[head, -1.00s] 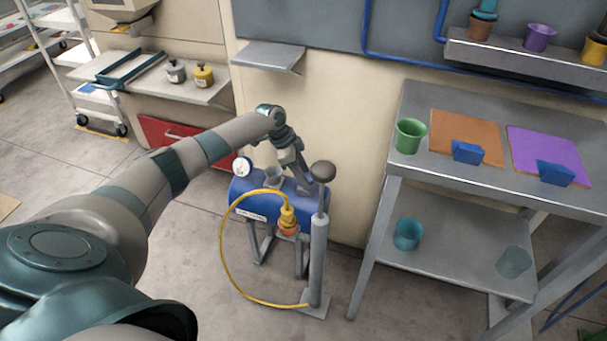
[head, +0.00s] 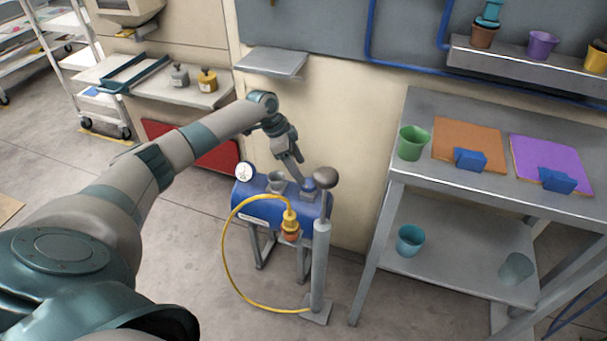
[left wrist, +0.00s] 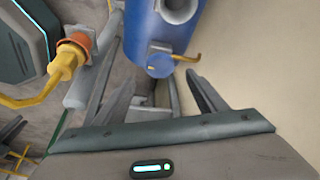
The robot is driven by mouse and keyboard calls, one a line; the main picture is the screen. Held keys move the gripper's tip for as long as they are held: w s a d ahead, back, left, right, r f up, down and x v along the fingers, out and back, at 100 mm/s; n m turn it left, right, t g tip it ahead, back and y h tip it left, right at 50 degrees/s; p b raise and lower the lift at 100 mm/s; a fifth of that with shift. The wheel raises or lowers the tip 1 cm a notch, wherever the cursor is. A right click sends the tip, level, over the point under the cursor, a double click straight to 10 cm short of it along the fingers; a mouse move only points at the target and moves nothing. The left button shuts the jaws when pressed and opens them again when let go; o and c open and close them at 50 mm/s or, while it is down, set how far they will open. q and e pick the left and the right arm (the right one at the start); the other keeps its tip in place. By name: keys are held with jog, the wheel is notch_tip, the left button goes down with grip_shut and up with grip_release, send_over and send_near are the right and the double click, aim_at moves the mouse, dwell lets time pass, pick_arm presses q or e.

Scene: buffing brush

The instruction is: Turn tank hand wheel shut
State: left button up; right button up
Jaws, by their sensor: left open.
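The blue tank (head: 255,207) lies on a grey stand by the wall, with a white gauge (head: 244,171) at its left end and a grey cup-shaped fitting (head: 277,181) on top. A small round blue part (left wrist: 159,66), which looks like the hand wheel, shows at the tank's end in the left wrist view. My left gripper (head: 303,184) is over the tank's right end, behind the pump knob. Its fingers are open (left wrist: 156,72), spread either side of the blue part; contact cannot be told. The right gripper is not seen.
A grey hand pump (head: 320,265) with a round dark knob (head: 326,177) stands just in front of the tank. A yellow hose (head: 227,250) loops to an orange-yellow coupling (left wrist: 68,58). A metal table (head: 420,178) stands to the right.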

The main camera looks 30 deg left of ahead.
pick_arm(q)
jog(key=v, duration=1.1)
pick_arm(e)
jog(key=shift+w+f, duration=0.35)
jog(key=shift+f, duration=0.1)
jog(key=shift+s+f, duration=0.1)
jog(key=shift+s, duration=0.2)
